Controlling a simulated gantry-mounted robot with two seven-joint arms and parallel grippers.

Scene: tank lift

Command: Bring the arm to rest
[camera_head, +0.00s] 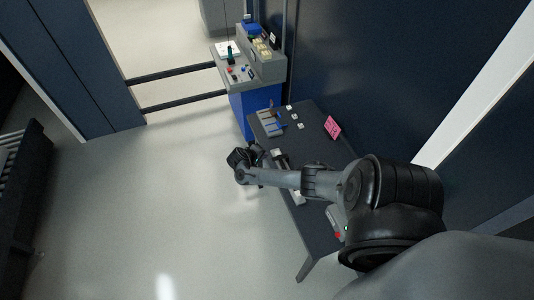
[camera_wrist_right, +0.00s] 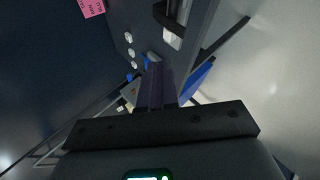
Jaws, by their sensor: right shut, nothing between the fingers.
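My right arm (camera_head: 288,180) reaches in from the lower right, over the dark table. My right gripper (camera_head: 258,156) is at the table's left edge, small and partly hidden by its own wrist. In the right wrist view its dark fingers (camera_wrist_right: 156,85) are together, with nothing seen between them. My left gripper is in neither view.
The dark table (camera_head: 312,148) carries a pink note (camera_head: 332,127), small white pieces (camera_head: 294,116), a grey-and-blue holder (camera_head: 270,122) and a black-and-white item (camera_head: 281,160). A control console (camera_head: 262,68) stands beyond it. Open floor (camera_head: 170,200) lies left.

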